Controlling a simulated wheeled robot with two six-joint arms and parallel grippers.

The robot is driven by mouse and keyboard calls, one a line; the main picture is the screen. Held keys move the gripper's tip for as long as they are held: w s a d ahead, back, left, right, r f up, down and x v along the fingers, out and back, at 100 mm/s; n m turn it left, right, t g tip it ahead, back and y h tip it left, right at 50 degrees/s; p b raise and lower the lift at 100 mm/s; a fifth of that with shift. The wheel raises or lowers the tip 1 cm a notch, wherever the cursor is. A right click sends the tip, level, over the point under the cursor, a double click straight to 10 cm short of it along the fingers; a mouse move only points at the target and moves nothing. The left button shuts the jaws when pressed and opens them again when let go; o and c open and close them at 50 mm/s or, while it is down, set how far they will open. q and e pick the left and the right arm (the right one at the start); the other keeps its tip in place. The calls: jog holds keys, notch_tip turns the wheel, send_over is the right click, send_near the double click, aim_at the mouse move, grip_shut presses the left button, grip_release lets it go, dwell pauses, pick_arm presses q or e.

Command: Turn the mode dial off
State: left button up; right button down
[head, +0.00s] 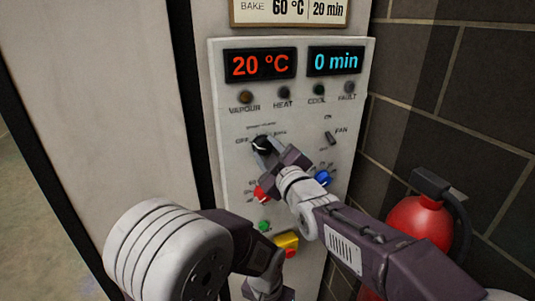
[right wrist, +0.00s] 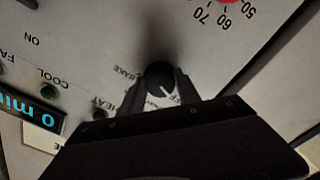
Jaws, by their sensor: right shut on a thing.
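The mode dial (head: 260,143) is a round black knob on the white control panel (head: 226,95), with an OFF label to its left and smaller labels above and right. In the right wrist view the dial (right wrist: 159,76) shows a white pointer line slanting to the lower right; I cannot tell exactly which setting it marks. My right gripper (head: 268,150) is shut on the dial, with a finger on either side in the right wrist view (right wrist: 157,88). My left gripper (head: 262,289) is low, near the panel's bottom; its jaws are unclear.
Displays read 20 °C (head: 260,65) and 0 min (head: 335,61). Below the dial are a red knob (head: 260,193), a blue knob (head: 322,178), a green button (head: 264,226) and a yellow-red stop button (head: 286,242). A red extinguisher (head: 418,222) stands at right by the brick wall.

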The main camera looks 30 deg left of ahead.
dwell(0.4)
jog(key=c, duration=0.9)
grip_release()
jog(key=shift+o, duration=0.2)
jog(key=shift+s, duration=0.1)
jog(key=shift+s+d+b, duration=0.25)
jog(key=shift+d+b, duration=0.05)
jog(key=shift+d, duration=0.05)
jog(key=b+v, duration=0.2)
jog(key=v, duration=0.6)
jog(key=shift+b, duration=0.3)
jog(key=shift+s+d, duration=0.1)
